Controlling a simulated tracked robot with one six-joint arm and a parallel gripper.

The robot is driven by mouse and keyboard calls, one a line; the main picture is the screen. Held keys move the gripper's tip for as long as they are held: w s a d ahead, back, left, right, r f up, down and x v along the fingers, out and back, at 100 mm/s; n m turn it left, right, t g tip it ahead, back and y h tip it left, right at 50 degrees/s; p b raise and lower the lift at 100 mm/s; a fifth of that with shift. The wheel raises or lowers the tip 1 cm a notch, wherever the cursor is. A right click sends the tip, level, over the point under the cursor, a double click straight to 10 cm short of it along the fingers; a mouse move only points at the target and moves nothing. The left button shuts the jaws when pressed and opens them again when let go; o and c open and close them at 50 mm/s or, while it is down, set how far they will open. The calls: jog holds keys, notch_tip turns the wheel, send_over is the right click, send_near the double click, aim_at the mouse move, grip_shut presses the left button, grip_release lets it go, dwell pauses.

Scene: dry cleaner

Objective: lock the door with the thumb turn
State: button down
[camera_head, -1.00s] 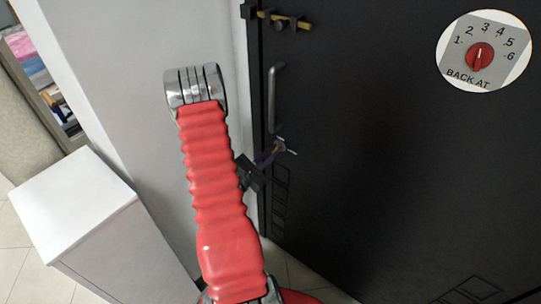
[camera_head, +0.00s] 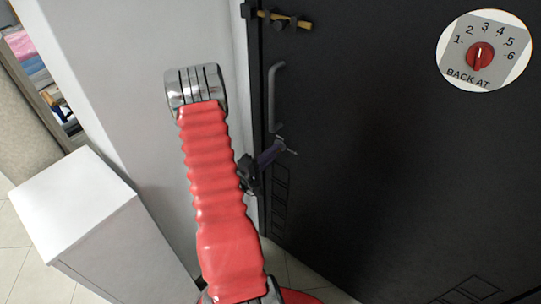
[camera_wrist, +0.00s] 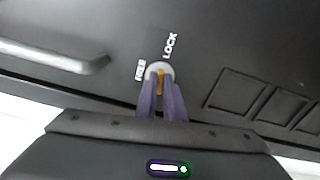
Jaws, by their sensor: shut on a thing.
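The black door (camera_head: 400,150) fills the right of the head view. In the wrist view its thumb turn (camera_wrist: 160,70) is a round pale plate with a brass-coloured tab, beside the words LOCK at upper right and FREE at left. My gripper (camera_wrist: 161,88) has its two purple fingers shut on the tab, one on each side. The fingers cover part of the tab, so its exact pointing is hard to read. In the head view my gripper (camera_head: 277,148) reaches the door's left edge, below the handle, and the turn is mostly hidden there.
A grey bar handle (camera_head: 273,97) stands above the turn, with a brass sliding bolt (camera_head: 284,19) higher up. A BACK AT dial sign (camera_head: 485,50) is at upper right. A white cabinet (camera_head: 75,200) stands at left, near a shelf of folded cloth (camera_head: 30,60).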

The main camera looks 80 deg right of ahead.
jog(key=shift+w+d+m, duration=0.15)
jog(key=shift+m, duration=0.65)
jog(key=c, duration=1.9)
grip_release()
jog(key=shift+o, duration=0.2)
jog(key=v, duration=1.4)
jog(key=shift+d+f, duration=0.1)
